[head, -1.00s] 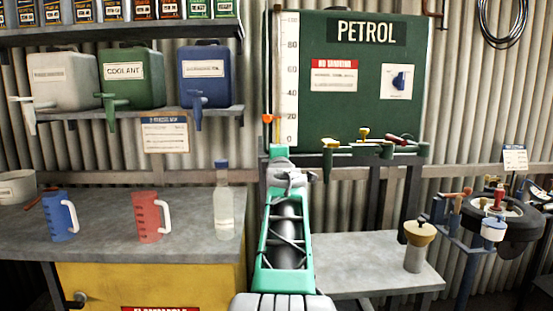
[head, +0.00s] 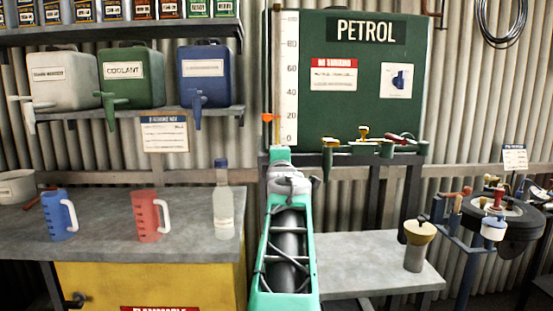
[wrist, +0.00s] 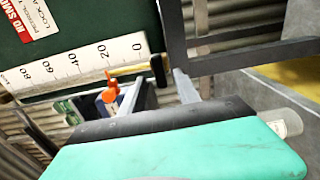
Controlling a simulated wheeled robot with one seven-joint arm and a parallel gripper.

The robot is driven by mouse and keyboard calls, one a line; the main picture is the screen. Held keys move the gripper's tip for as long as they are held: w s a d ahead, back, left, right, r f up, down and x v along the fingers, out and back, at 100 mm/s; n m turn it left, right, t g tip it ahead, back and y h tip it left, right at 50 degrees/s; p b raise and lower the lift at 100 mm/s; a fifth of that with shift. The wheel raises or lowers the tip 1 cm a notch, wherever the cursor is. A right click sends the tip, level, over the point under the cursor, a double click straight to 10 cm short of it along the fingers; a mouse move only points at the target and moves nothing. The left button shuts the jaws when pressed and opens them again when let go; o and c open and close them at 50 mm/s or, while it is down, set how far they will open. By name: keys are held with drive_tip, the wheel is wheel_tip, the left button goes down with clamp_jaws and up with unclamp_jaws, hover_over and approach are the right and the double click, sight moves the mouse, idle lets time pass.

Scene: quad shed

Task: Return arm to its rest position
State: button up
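My arm, teal with a dark inner tube, rises up the middle of the head view, bent at a grey joint. My gripper is hidden behind the arm there. In the wrist view my gripper (wrist: 165,88) shows as two grey fingers beyond the teal and black housing.
A blue jug (head: 60,217), a red jug (head: 147,218) and a clear bottle (head: 223,208) stand on the left bench (head: 110,240). Grey, green and blue canisters (head: 207,75) sit on a shelf. A wheel (head: 510,220) is far right.

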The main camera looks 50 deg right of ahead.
drive_tip(key=shift+v, duration=1.85)
